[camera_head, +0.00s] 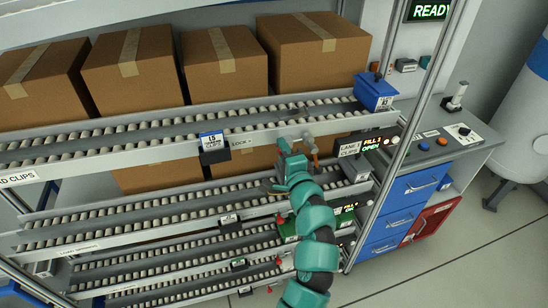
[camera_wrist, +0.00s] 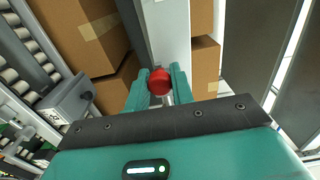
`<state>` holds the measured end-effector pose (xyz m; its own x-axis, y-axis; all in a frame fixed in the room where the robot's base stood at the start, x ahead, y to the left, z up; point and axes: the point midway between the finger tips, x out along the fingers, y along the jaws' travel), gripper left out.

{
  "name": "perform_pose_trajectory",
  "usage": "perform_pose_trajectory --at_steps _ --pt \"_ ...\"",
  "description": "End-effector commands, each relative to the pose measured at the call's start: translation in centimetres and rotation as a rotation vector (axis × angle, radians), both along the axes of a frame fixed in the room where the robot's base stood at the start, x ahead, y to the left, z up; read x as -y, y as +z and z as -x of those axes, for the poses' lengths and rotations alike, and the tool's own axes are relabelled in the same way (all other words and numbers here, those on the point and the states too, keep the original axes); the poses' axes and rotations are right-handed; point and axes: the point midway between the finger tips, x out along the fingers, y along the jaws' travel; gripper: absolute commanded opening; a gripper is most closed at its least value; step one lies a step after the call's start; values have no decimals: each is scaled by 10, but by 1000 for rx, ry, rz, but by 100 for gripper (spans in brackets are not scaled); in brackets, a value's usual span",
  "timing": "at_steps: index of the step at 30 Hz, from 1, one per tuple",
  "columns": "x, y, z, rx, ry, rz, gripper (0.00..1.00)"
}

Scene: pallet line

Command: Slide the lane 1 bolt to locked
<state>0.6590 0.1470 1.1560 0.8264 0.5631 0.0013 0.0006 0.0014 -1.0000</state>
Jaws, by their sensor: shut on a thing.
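My gripper (camera_head: 290,158) is at the front rail of the upper rack lane, between the "LOCK" label (camera_head: 241,142) on its left and the "LANE 1 CLIPS" sign (camera_head: 349,149) on its right. In the wrist view my gripper (camera_wrist: 160,88) has its two teal fingers shut on a round red knob (camera_wrist: 159,76), which appears to be the bolt's handle. The bolt's body is mostly hidden behind the gripper in the head view. The lane display (camera_head: 378,143) reads "FILL 1 OPEN".
Large cardboard boxes (camera_head: 223,65) stand behind the upper roller lane. A blue bin (camera_head: 375,92) sits at that lane's right end. A rack post (camera_head: 410,120) rises right of my arm. Lower roller lanes (camera_head: 140,209) run below the gripper. A blue-drawer bench (camera_head: 412,187) stands at right.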

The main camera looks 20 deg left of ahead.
Motion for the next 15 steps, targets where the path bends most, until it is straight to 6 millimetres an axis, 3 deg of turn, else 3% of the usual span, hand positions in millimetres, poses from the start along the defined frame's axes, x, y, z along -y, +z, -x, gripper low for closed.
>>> perform_pose_trajectory --at_steps 5,6,9,15 --pt "3 1 -1 1 -7 4 0" --pt "3 1 -1 1 -7 4 25" --pt "2 1 -1 1 -7 4 44" --pt "1 1 -1 1 -5 3 44"
